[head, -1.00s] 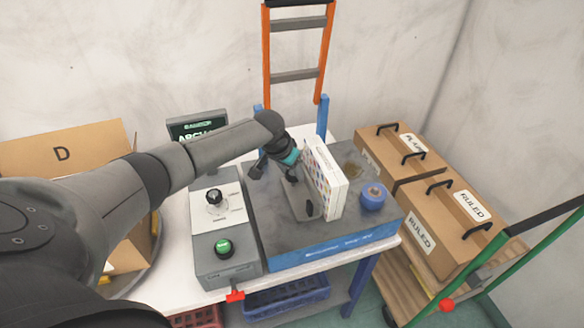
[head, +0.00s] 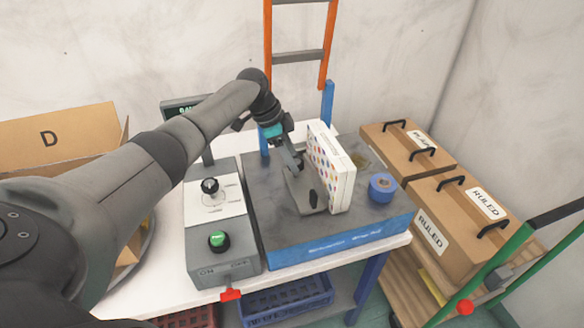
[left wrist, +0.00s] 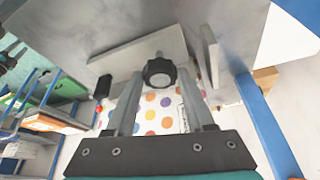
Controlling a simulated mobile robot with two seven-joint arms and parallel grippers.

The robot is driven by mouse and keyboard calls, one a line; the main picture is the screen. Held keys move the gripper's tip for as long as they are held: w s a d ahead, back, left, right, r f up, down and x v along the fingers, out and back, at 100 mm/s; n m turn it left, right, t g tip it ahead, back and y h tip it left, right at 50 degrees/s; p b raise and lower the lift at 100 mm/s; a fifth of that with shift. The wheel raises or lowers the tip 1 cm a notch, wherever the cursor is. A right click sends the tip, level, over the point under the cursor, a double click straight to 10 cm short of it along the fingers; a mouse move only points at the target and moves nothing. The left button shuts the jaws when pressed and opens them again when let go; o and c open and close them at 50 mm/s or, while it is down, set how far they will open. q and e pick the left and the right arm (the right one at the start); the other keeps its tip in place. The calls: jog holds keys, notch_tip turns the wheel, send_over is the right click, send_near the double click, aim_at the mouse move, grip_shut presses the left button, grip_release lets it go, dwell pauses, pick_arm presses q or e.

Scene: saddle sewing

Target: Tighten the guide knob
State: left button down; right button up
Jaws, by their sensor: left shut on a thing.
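The black ribbed guide knob (left wrist: 160,72) sits between my two fingertips in the left wrist view, on a short metal stem by a grey plate. My left gripper (left wrist: 160,80) is shut on it. In the head view my left gripper (head: 297,163) reaches down to the upper end of the grey guide plate (head: 303,190), and the knob is hidden there. A white pad block with coloured dots (head: 332,170) stands upright against the guide's right side. My right gripper is not in view.
A control box with a black dial (head: 209,186) and a green button (head: 219,241) stands left of the grey bed (head: 270,225). A blue tape roll (head: 382,188) lies right of the pad. Cardboard cases (head: 440,205) stand further right.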

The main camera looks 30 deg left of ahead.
pick_arm(q)
jog(key=m+b, duration=0.1)
jog(key=b, duration=0.1)
jog(key=m+g+b, duration=0.1)
jog(key=m+b, duration=0.1)
jog(key=shift+w+f, duration=0.15)
jog(key=shift+f, duration=0.1)
jog(key=shift+r+m+g+b, duration=0.15)
jog(key=shift+m+g+b, duration=0.35)
jog(key=shift+m+b, duration=0.7)
jog(key=c, duration=0.5)
grip_release()
jog(key=shift+c, duration=0.2)
jog(key=shift+r, duration=0.1)
